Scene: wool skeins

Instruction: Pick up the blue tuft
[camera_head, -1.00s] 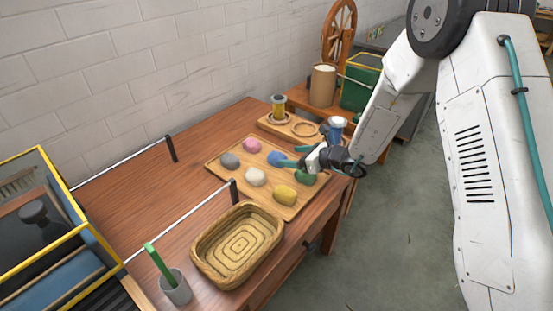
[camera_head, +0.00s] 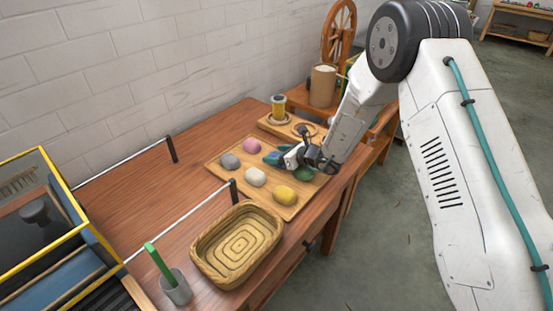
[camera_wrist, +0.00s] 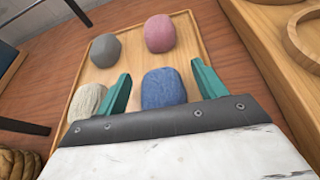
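The blue tuft (camera_wrist: 163,89) lies on the wooden tray (camera_wrist: 143,57) in the wrist view, between the two teal fingers of my gripper (camera_wrist: 158,88). The fingers stand apart, with a gap on each side of the tuft. The green tuft (camera_head: 303,174) is partly hidden beneath my gripper.
A woven basket (camera_head: 203,257) stands in front of the tray. A cup with a green stick (camera_head: 176,288) is at the front left. A low metal rail (camera_head: 180,231) runs left of the tray.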

